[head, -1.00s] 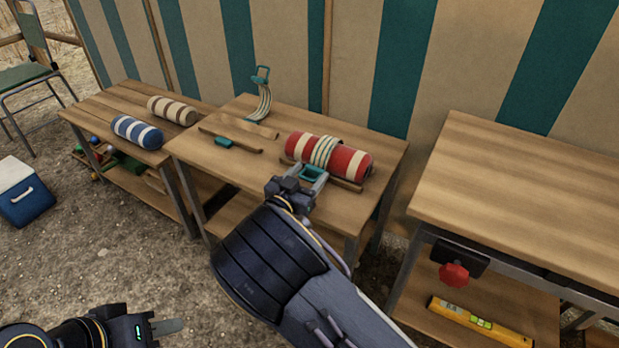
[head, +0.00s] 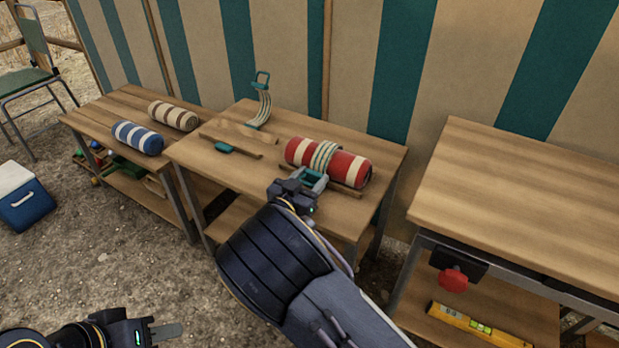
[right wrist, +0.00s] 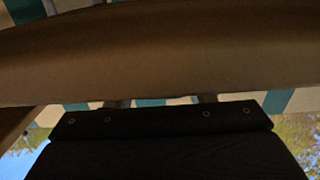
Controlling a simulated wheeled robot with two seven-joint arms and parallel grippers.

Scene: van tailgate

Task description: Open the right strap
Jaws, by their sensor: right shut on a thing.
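The right strap (head: 325,155), cream and green striped, runs over the red-and-cream roll (head: 354,167) on the middle table. Its teal buckle (head: 313,179) is at the roll's near side. My right gripper (head: 311,184) is shut on the buckle; its fingers partly hide it. The left strap (head: 263,106) stands up loose from the table, with a teal frame (head: 262,80) at its top and no roll under it. My left gripper (head: 166,330) is low at the left, away from the tables; its jaw gap cannot be made out. The right wrist view shows mostly a brown surface close up.
A wooden strip with a teal catch (head: 224,148) lies at the table's left. Blue (head: 137,137) and tan (head: 173,115) rolls lie on the left table. The right table (head: 530,200) has a bare top, a red knob (head: 453,279) and a yellow level (head: 478,326) below.

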